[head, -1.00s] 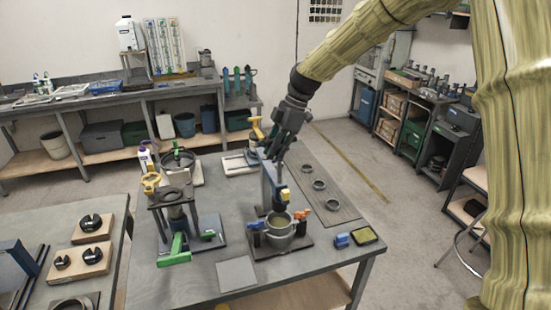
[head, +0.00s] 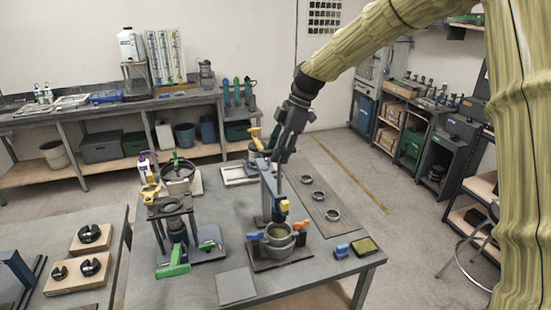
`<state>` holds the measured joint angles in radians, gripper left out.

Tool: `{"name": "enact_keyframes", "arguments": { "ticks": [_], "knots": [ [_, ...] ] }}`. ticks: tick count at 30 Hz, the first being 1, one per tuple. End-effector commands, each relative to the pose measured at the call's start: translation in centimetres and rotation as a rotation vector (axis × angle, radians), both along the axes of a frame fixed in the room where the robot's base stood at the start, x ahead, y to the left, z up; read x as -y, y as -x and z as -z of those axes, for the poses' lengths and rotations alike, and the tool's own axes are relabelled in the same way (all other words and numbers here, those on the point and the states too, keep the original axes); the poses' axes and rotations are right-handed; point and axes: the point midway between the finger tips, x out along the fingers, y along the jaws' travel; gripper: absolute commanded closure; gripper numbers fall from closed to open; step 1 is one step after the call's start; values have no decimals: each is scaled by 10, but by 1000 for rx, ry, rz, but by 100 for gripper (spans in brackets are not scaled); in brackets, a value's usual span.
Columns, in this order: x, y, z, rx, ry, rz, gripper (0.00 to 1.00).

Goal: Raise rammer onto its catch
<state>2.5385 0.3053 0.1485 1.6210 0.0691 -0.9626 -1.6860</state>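The rammer stand stands on the table, with a blue-grey column (head: 267,190) and a yellow block (head: 284,206) at its side. A thin grey rod (head: 280,178) runs upright between my gripper and the block; I take it to be part of the rammer. A grey mould cup (head: 279,236) sits below on a dark base plate, with orange and blue clamp handles beside it. My gripper (head: 281,157) points down over the top of the stand, by the rod's upper end. Its fingertips are small and dark, so I cannot tell whether they grip the rod. The catch is not clearly distinguishable.
A second stand (head: 172,204) with a green handle is to the left. Several rings lie on a dark strip (head: 325,205) at the right. A grey plate (head: 237,286) lies in front. A blue item (head: 342,251) and a sponge-like pad (head: 364,246) are at the front right.

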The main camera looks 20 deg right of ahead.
Motion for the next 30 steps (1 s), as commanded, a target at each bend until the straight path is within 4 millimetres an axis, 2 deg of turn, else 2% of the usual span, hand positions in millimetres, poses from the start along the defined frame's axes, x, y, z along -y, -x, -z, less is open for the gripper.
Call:
{"name": "enact_keyframes", "arguments": {
  "ticks": [1,9,15,21,30],
  "knots": [
    [4,-1,-11,4,-1,1,66],
    [23,-2,-55,5,-2,1,66],
    [32,-1,-76,3,0,1,66],
    [35,-1,-84,3,-1,1,66],
    [35,-1,-84,2,-1,1,66]
  ]
}}
